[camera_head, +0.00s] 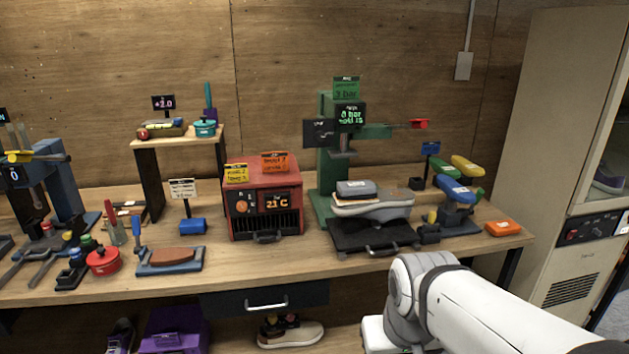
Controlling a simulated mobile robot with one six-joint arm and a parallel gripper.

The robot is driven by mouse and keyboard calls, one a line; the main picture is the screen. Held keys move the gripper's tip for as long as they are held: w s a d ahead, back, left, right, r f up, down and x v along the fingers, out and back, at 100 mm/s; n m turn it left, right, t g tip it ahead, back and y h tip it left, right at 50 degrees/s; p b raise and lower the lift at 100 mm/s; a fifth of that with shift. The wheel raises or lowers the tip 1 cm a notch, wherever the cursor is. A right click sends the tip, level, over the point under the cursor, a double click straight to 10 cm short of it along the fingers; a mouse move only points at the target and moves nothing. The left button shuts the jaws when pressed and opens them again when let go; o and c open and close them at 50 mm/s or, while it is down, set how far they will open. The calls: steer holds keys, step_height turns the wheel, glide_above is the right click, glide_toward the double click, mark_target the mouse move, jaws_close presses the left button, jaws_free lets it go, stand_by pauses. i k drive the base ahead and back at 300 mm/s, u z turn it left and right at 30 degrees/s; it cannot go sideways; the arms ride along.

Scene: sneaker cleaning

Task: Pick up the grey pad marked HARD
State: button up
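A small grey pad (356,187) lies on top of a stack beneath the green press, toward the right of the bench. No HARD marking can be read on it at this size, so I cannot tell if it is the named pad. Under it is a thin orange-brown layer, then a light grey sole-shaped piece (385,208) on the black press tray (350,238). My white arm reaches in from the lower right, in front of the bench. My gripper is out of view, so its opening and contents are hidden.
The green press (328,150) stands behind the stack, its red-tipped lever (418,124) reaching right. A red heater box (262,212) is left of it. Colourful forms (455,190) and an orange block (503,228) are to the right. The bench's front strip is partly clear.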

mark_target(363, 187)
steer(key=u, duration=0.25)
steer(key=i, duration=1.5)
steer(key=z, duration=0.5)
steer(key=k, duration=0.8)
steer(key=z, duration=0.2)
steer(key=i, duration=0.85)
steer(key=u, duration=0.05)
